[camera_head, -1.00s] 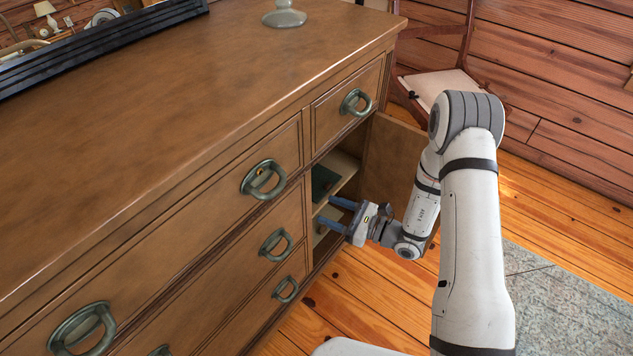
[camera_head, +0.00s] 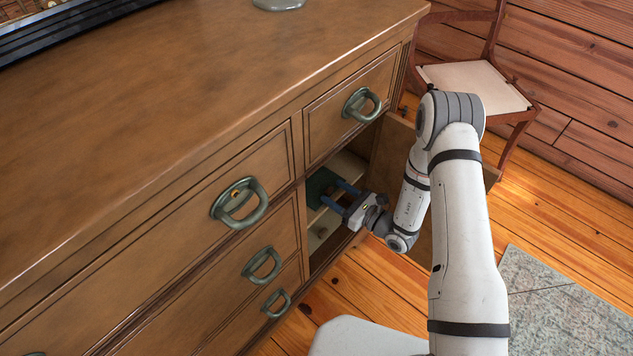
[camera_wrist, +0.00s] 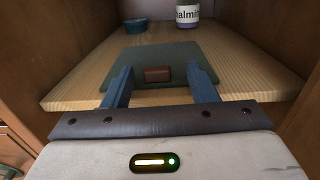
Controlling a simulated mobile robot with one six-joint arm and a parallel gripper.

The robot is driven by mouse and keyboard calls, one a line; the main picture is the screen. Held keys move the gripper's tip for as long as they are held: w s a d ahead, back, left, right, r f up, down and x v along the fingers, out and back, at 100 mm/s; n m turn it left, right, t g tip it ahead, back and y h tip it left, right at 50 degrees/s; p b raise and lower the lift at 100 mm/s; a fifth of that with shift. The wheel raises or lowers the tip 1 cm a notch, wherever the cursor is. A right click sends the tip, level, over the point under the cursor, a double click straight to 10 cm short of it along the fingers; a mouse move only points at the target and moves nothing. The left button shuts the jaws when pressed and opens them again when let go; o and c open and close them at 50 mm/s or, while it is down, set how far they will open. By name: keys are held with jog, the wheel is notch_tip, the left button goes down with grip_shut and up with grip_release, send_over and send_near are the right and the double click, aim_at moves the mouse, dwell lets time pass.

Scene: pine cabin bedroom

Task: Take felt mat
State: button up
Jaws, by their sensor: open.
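The felt mat is a flat dark green square (camera_wrist: 165,53) on a pale wooden shelf (camera_wrist: 245,88) inside the open cupboard compartment. A small brown block (camera_wrist: 157,74) lies on the mat near its front edge. The mat also shows dark green in the head view (camera_head: 318,184), partly behind the fingers. My gripper (camera_head: 335,193) reaches in at the compartment opening. In the wrist view its blue fingers (camera_wrist: 160,84) are open, one on each side of the block, over the front part of the mat. I cannot tell whether they touch the mat.
Behind the mat stand a teal tin (camera_wrist: 135,25) and a white labelled jar (camera_wrist: 187,14). Cabinet walls close in on both sides. The open door (camera_head: 390,150) is beside my arm. A chair (camera_head: 475,88) stands beyond the dresser (camera_head: 180,110). A grey rug (camera_head: 560,310) lies right.

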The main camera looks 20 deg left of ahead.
aim_at(323, 181)
jog(key=shift+b+x, duration=0.7)
jog(key=shift+x, duration=1.7)
jog(key=shift+s, duration=0.15)
jog(key=shift+c, duration=0.4)
